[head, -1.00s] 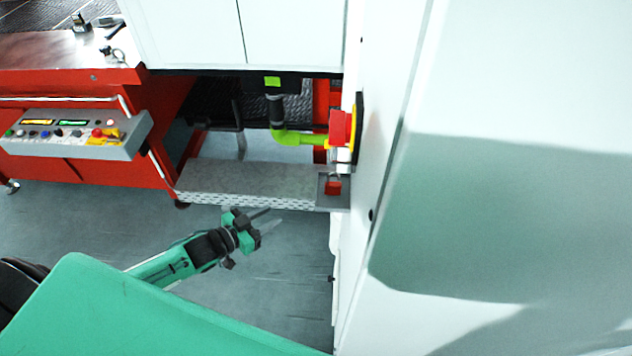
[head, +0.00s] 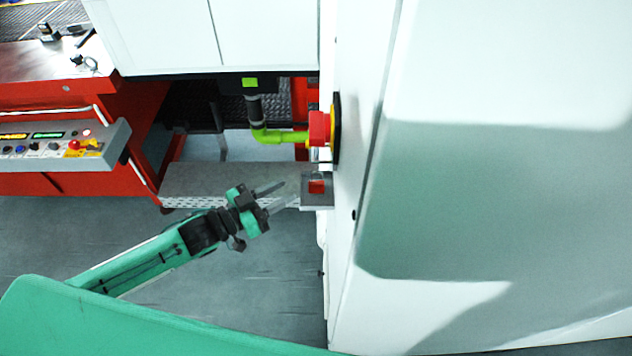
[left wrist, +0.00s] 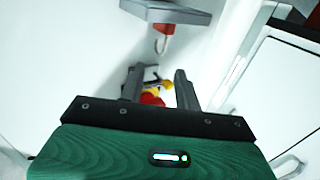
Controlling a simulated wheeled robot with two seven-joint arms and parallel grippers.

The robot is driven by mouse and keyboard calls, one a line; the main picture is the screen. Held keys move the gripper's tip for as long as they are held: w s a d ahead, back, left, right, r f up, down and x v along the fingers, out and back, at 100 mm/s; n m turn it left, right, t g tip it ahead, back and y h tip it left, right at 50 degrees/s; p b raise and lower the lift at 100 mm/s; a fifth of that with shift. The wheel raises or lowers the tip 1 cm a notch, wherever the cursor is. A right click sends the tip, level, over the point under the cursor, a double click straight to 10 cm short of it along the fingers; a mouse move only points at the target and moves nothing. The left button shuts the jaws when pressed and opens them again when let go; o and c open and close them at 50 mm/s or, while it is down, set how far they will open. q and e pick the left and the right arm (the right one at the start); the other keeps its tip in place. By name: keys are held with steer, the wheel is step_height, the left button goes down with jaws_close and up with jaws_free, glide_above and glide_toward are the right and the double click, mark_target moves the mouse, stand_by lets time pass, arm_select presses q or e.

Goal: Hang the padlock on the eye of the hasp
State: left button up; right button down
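The red padlock (head: 316,186) sits on a small grey tray (head: 326,203) fixed to the white cabinet. In the left wrist view, the padlock (left wrist: 166,28) shows at the top with its grey shackle toward the switch. The red and yellow switch (head: 318,126) is above the tray; it also shows between my fingers in the left wrist view (left wrist: 152,98). I cannot clearly make out the hasp's eye. My left gripper (head: 282,195) is open and empty, just left of the tray, its fingers pointing toward it. My right gripper is out of view.
The white cabinet wall (head: 345,230) rises close on the right. A yellow-green pipe (head: 275,136) runs behind the switch. A red bench with a grey control panel (head: 60,140) stands at the left. Floor below the gripper is free.

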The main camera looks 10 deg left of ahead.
mark_target(312, 175)
arm_select(q)
steer(key=p+x, duration=0.1)
steer(key=x, duration=0.2)
steer(key=shift+w+d, duration=0.1)
steer(key=shift+w, duration=0.1)
steer(key=p+x, duration=0.1)
steer(key=x, duration=0.2)
steer(key=shift+w+f, duration=0.2)
steer(key=shift+w, duration=0.05)
steer(key=shift+w+d+f+p, duration=0.1)
steer(key=shift+w+d+p, duration=0.15)
steer(key=shift+d+p, duration=0.1)
jaws_close()
